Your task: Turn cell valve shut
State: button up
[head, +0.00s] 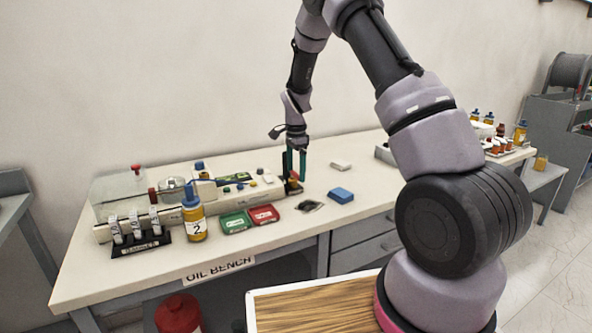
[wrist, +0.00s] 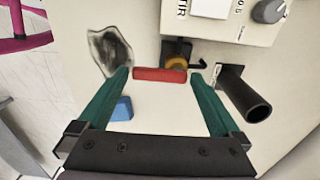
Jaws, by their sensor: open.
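A red bar handle (wrist: 160,74), seemingly the cell valve's lever, lies crosswise in the wrist view. It adjoins a brass-coloured fitting (wrist: 178,62) at the edge of the white test unit (wrist: 235,28). My gripper (wrist: 161,77) is open, with one green finger near each end of the red handle. I cannot tell whether either fingertip touches it. In the head view my gripper (head: 294,166) points down at the right end of the test unit (head: 235,192). The handle is mostly hidden there behind the fingers.
A black tube (wrist: 245,95) juts out close to the right finger. Bench right of the gripper is fairly clear.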

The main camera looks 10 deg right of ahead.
jog(key=c, duration=1.1)
jog(key=shift+d+n, duration=0.1)
jog(key=shift+n, duration=0.2)
jog(key=n, duration=0.3)
jog(key=shift+w+d+n, duration=0.25)
jog(key=shift+d+n, duration=0.05)
jog(key=shift+d, duration=0.1)
jog(key=n, duration=0.4)
jog(key=shift+w+d+n, duration=0.3)
jog(key=shift+w, duration=0.05)
jog(key=n, duration=0.3)
jog(key=shift+w+d+n, duration=0.15)
jog(key=shift+w+n, duration=0.15)
jog(key=shift+w, duration=0.1)
jog(key=n, duration=0.2)
jog(key=w+n, duration=0.1)
jog(key=n, duration=0.2)
jog(key=shift+w, duration=0.1)
jog(key=shift+r+n, duration=0.1)
jog(key=shift+n, duration=0.3)
